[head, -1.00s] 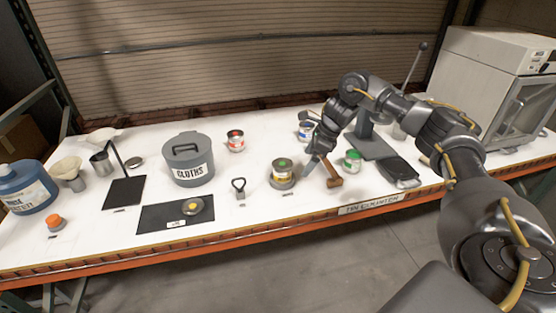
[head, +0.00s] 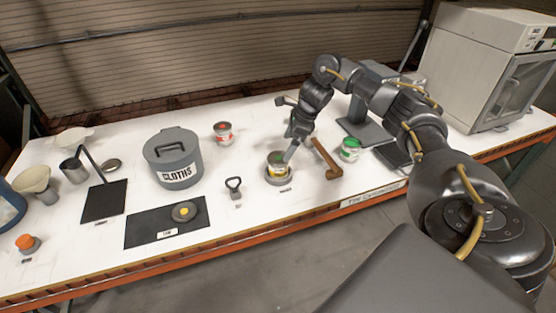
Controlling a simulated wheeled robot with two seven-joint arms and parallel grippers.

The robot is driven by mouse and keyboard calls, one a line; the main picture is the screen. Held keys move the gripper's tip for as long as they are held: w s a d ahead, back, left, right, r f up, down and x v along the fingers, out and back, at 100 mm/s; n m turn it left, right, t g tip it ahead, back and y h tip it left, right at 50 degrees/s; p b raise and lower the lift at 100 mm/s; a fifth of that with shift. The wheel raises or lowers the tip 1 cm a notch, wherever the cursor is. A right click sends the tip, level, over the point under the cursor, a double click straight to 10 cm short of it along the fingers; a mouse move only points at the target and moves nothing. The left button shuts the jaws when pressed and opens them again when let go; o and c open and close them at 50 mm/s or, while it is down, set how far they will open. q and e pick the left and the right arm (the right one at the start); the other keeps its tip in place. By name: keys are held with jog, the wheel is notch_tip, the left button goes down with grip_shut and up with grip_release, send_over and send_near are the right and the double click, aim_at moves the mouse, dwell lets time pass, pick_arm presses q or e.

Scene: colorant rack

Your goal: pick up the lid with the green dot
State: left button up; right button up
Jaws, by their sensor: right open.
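Whether a finger touches the lid cannot be told. My left gripper is not in view.
A wooden-handled tool (head: 326,160) and a green-labelled can (head: 350,149) are right of the lid. A bottle opener-like tool (head: 233,187), a black mat (head: 145,231) with a yellow-dot lid (head: 184,211), and a grey CLOTHS bin (head: 174,160) are left. A red-labelled can (head: 223,132) stands behind.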

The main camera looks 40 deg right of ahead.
aim_at(279, 157)
jog(key=shift+w+a+f, duration=0.1)
jog(key=shift+w+f, duration=0.05)
jog(key=shift+f, duration=0.15)
jog(key=shift+a+f+p, duration=0.2)
jog(key=shift+f+p, duration=0.1)
jog(key=shift+p, duration=0.2)
jog(key=p+x, duration=0.2)
jog(key=x, duration=0.1)
jog(key=shift+w+f, duration=0.25)
jog(key=shift+w, duration=0.1)
jog(key=shift+w+f, duration=0.1)
jog(key=shift+f, duration=0.3)
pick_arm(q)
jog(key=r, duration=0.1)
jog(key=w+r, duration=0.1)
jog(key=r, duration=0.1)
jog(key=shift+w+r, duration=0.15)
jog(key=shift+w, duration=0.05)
pick_arm(e)
jog(key=c, duration=1)
